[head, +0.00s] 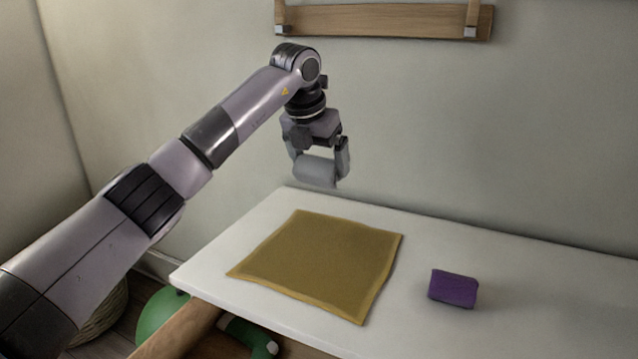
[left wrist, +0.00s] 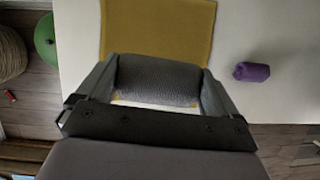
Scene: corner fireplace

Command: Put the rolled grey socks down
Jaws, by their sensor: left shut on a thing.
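The rolled grey socks (head: 317,171) are held in my left gripper (head: 319,168), in the air above the far left part of the white table (head: 520,255). In the left wrist view the grey socks (left wrist: 158,80) fill the space between the two fingers, which press on both ends. The gripper points downward. A mustard-yellow cloth (head: 318,258) lies flat on the table, in front of and below the socks. My right gripper is in neither view.
A purple rolled item (head: 453,288) lies on the table to the right of the cloth. A wooden wall shelf (head: 385,22) hangs above. A green round object (head: 160,318) and a woven basket (head: 100,318) stand on the floor at left. The table's right part is clear.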

